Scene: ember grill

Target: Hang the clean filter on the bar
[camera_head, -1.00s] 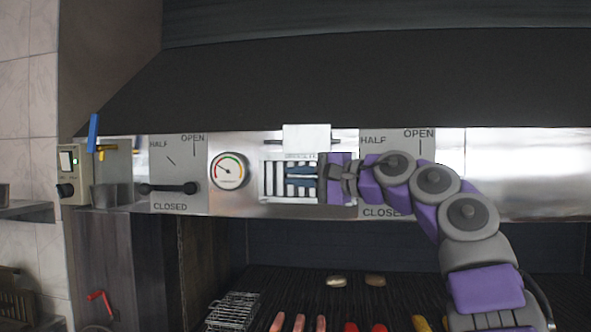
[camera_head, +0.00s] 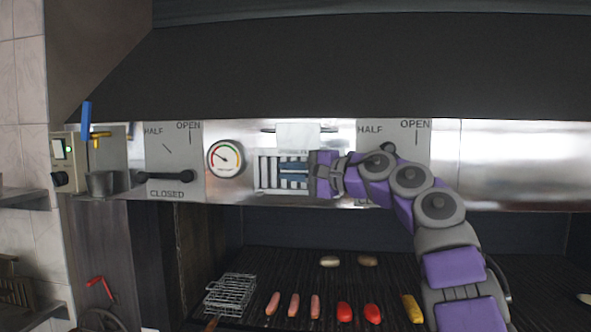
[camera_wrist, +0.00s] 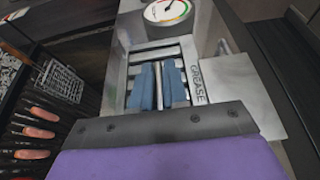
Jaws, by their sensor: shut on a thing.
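A pale metal filter with dark slots (camera_head: 267,176) sits at the hood's front panel, right of the round gauge; it also shows in the wrist view (camera_wrist: 140,55). My gripper (camera_head: 293,172) reaches it from the right. In the wrist view its two blue fingers (camera_wrist: 158,85) are shut on a part of the filter between them. Whether the filter is clear of its slot I cannot tell. A dark bar (camera_head: 267,130) shows on both sides of a white plate (camera_head: 298,138) above the filter. The plate hides the bar's middle.
A left lever (camera_head: 165,177) lies horizontal on its plate. A right damper plate (camera_head: 418,138) is partly behind my arm. Below are the grill (camera_head: 260,258) with sausages (camera_head: 293,305), tomatoes (camera_head: 344,312) and a wire basket (camera_head: 232,292). The hood front at far right is bare.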

